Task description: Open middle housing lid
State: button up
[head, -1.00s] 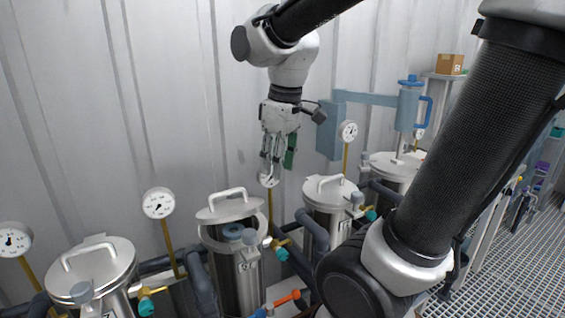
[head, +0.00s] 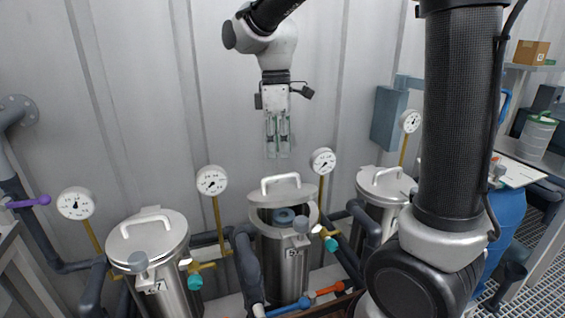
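The middle housing (head: 284,262) is a steel cylinder between two similar ones. Its lid (head: 283,190), with a white bar handle (head: 280,180), is raised and tilted back from the rim. The mouth shows in front of the lid, with a blue-grey round piece (head: 285,215) inside. My gripper (head: 278,154) hangs fingers down above and behind the lid, apart from the handle. Its two fingers look parted, with nothing between them.
The left housing (head: 150,235) and right housing (head: 385,187) have their lids down. Pressure gauges (head: 212,180) on thin brass pipes stand beside the housings. A corrugated wall (head: 160,90) is close behind. A blue barrel (head: 500,230) stands at right.

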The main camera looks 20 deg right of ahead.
jog(key=f+n, duration=0.1)
jog(key=f, duration=0.1)
jog(key=f+n, duration=0.1)
jog(key=n, duration=0.1)
jog(key=s+f+n, duration=0.1)
jog(key=f, duration=0.1)
jog(key=shift+a+f+n, duration=0.1)
jog(key=shift+f+n, duration=0.25)
jog(key=shift+n, duration=0.05)
grip_shut()
